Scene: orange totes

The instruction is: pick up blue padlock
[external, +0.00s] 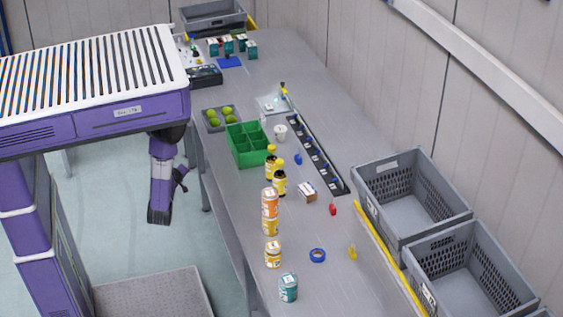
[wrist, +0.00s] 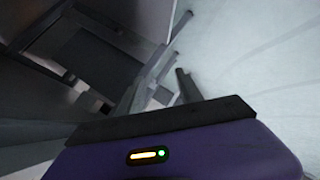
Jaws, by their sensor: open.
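The blue padlock (external: 298,159) is a small blue thing lying on the grey workbench (external: 335,282) in the external view, left of a dark strip and below the white cup. My gripper (external: 159,216) hangs low beside the bench's left edge, well apart from the padlock. It is open, and I see nothing in it. Its purple housing (wrist: 190,150) fills the bottom of the wrist view. The padlock does not show in the wrist view.
A red padlock (external: 333,209) and yellow padlock (external: 352,252) lie closer. Grey crates (external: 410,196) line the right side.

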